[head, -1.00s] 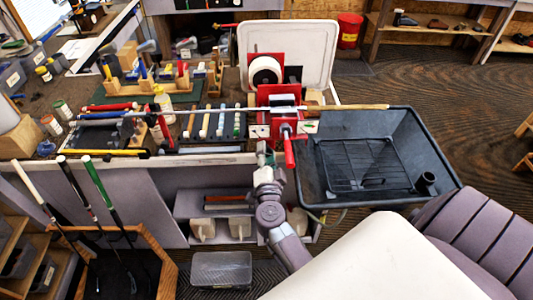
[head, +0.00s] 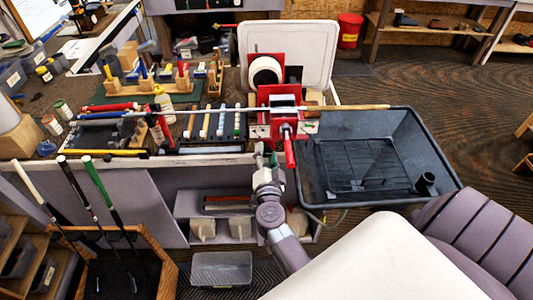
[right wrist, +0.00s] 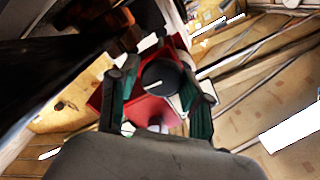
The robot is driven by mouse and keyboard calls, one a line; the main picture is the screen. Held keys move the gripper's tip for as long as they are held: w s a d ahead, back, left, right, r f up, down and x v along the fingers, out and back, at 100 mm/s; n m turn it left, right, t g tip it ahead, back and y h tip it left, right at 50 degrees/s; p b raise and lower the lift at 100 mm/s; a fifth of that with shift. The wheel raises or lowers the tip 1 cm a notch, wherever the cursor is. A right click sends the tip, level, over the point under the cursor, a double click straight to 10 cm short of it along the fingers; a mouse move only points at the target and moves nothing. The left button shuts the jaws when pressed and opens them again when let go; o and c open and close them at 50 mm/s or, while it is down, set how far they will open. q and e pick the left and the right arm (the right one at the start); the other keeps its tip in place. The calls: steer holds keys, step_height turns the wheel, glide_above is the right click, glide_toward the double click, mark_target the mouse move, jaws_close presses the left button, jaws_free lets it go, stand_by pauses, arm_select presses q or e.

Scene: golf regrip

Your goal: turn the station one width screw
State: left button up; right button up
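The red vise station (head: 278,95) stands at the front edge of the workbench, with a golf club shaft (head: 350,107) lying across it. A red handle (head: 289,150) hangs at its front. My right gripper (head: 266,157) is just below the vise, left of the handle. In the right wrist view, my right gripper (right wrist: 163,105) has its two green-and-dark fingers apart. A dark round knob (right wrist: 160,78) on the red vise shows between them; contact cannot be told. My left gripper is not in view.
A black tub (head: 430,140) with a wire rack stands right of the vise. Several grips (head: 205,123) lie on the bench to the left. Clubs (head: 95,190) stand in a wooden rack at lower left. A clear bin (head: 222,270) is on the floor.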

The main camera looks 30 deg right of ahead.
steer(key=shift+o, duration=0.9)
steer(key=shift+r, duration=0.1)
